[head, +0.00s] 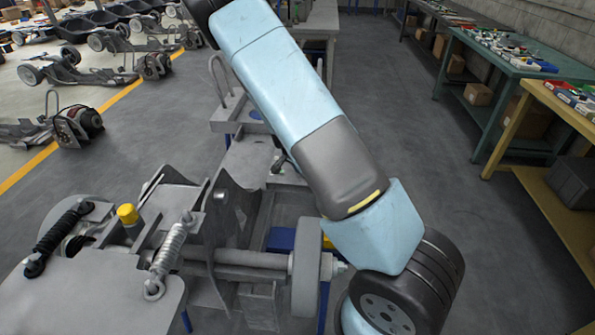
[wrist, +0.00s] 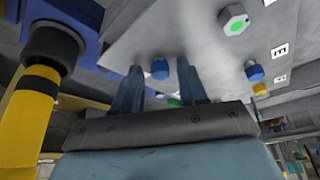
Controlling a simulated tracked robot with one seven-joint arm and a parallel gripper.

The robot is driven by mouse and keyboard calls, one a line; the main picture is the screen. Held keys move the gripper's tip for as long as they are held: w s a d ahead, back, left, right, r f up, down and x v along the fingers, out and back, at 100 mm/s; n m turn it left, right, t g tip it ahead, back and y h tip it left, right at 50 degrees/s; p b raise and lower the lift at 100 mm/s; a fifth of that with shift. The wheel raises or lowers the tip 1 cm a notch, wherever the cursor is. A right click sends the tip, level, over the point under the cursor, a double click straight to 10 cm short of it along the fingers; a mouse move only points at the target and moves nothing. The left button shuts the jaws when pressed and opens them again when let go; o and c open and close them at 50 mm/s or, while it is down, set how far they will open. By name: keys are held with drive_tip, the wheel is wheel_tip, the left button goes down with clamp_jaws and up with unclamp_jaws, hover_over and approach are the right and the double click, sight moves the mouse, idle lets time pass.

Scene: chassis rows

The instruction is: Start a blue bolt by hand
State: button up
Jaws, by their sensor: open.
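My gripper (wrist: 159,66) shows in the wrist view with its two blue-grey fingers apart. A blue bolt head (wrist: 160,70) appears between the fingertips, against a pale grey plate (wrist: 195,45); I cannot tell its exact depth from the fingers. No finger visibly touches it. A second blue bolt (wrist: 254,71) sits on the plate to the right. A grey hex head with a green centre (wrist: 234,20) is at the upper right. The gripper is outside the head view, where only my arm shows.
In the wrist view, a yellow post with a black band (wrist: 33,105) stands close on the left, beside a blue block (wrist: 70,18). A yellow-ended part (wrist: 260,89) is at the right. The head view shows a chassis (head: 90,280), a green bench (head: 500,75) and open floor.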

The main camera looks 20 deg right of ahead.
drive_tip(key=shift+a+r, duration=0.1)
idle(0.7)
drive_tip(key=v, duration=1.3)
drive_tip(key=shift+r, duration=0.25)
drive_tip(key=shift+a, duration=0.1)
drive_tip(key=s+d+r+n+t+y, duration=0.1)
drive_tip(key=s+r+n, duration=0.4)
drive_tip(key=s+r, duration=0.9)
drive_tip(key=s+d+r+n+t+y, duration=0.1)
drive_tip(key=s+r+n, duration=0.5)
drive_tip(key=s+r, duration=0.9)
drive_tip(key=shift+s+d+t+y, duration=0.35)
drive_tip(key=shift+s+t+y, duration=0.15)
drive_tip(key=shift+s+y, duration=0.3)
